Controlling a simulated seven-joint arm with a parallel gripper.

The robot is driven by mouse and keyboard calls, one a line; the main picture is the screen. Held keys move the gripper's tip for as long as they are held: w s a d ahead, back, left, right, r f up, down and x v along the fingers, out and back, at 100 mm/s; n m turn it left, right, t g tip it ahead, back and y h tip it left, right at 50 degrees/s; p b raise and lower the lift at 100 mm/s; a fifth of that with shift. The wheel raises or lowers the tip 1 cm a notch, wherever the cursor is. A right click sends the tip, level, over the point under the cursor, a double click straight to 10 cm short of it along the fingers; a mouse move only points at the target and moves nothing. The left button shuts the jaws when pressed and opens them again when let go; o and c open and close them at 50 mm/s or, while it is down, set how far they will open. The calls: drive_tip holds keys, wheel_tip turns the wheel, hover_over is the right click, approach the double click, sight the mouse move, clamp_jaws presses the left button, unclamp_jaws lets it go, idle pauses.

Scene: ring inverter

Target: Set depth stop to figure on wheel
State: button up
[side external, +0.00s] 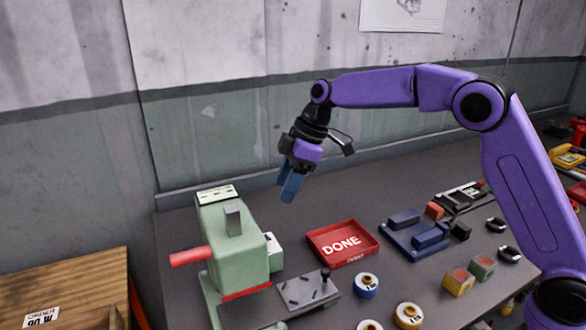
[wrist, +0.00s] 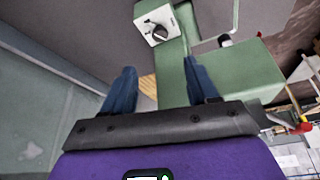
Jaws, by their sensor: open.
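A pale green machine (side external: 238,245) with a red lever handle (side external: 190,256) stands at the left of the bench. A white box (side external: 273,247) is on its far right side. The wrist view shows a white box (wrist: 148,12) with a black knob (wrist: 158,33) beside the green body (wrist: 236,75); I take this to be the depth stop. Wheels with small figures stand at the front: one blue-rimmed (side external: 366,284), one yellow-rimmed (side external: 408,315), and one partly cut off (side external: 369,325). I cannot read their figures surely. My gripper (side external: 291,187) is open and empty, above and behind the machine.
A red tray (side external: 342,243) marked DONE lies right of the machine, with a grey plate (side external: 307,291) in front. A blue fixture (side external: 418,235), coloured blocks (side external: 459,282) and dark rings lie farther right. A wall rises behind; a wooden crate (side external: 65,288) stands left.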

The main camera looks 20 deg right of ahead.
drive_tip(key=v, duration=0.3)
drive_tip(key=shift+r, duration=0.15)
idle(0.4)
drive_tip(key=s+d+f+h, duration=0.1)
drive_tip(key=s+d+f, duration=0.1)
drive_tip(key=s+d, duration=0.5)
drive_tip(key=s+d+f+m+h, duration=0.1)
drive_tip(key=s+d+f, duration=0.2)
drive_tip(key=s, duration=1.7)
drive_tip(key=s+d+f+m+g+h, duration=0.1)
drive_tip(key=s+d+f+h, duration=0.1)
drive_tip(key=s+d, duration=0.9)
drive_tip(key=s, duration=0.3)
drive_tip(key=shift+f, duration=0.25)
